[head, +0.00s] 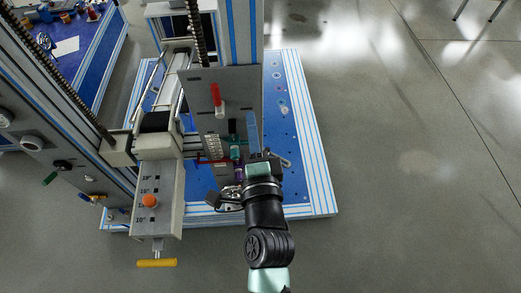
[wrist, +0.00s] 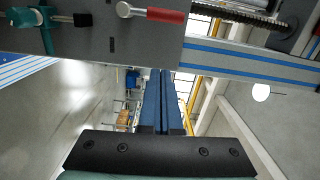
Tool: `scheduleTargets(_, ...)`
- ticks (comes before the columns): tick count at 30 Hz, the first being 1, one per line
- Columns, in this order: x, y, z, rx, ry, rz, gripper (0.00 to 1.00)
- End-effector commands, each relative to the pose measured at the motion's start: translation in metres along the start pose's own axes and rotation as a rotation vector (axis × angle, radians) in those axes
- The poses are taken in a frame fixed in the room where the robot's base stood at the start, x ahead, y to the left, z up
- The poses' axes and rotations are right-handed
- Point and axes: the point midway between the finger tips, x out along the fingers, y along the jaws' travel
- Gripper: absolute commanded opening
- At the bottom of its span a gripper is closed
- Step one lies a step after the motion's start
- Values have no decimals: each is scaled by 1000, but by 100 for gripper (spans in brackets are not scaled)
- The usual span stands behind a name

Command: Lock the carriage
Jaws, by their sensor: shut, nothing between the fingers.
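My gripper (head: 252,116) is in front of the grey upright panel (head: 200,82) of the test machine. Its two blue fingers lie together and empty in the wrist view (wrist: 161,74). A red lever handle (head: 215,94) with a pale end sits on the panel, up and left of the fingers. A red handle in the wrist view (wrist: 164,15) is above the fingertips and apart from them. A second red lever (head: 208,161) lies lower, by a teal clamp (head: 235,147). I cannot tell which part is the carriage or whether any lever is locked.
A grey box with an orange knob (head: 149,201) and a yellow handle (head: 157,262) stands at left. A blue slotted base (head: 305,160) lies under the machine. A threaded spindle (wrist: 240,14) runs at upper right in the wrist view. Open floor (head: 410,180) is to the right.

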Motion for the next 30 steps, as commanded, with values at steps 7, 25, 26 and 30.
scheduleTargets(7,-39,3,0,1,1,1,0)
scheduleTargets(25,-51,0,0,0,0,-1,0)
scheduleTargets(26,-51,0,0,0,0,-1,0)
scheduleTargets(30,-51,0,0,0,0,-1,0)
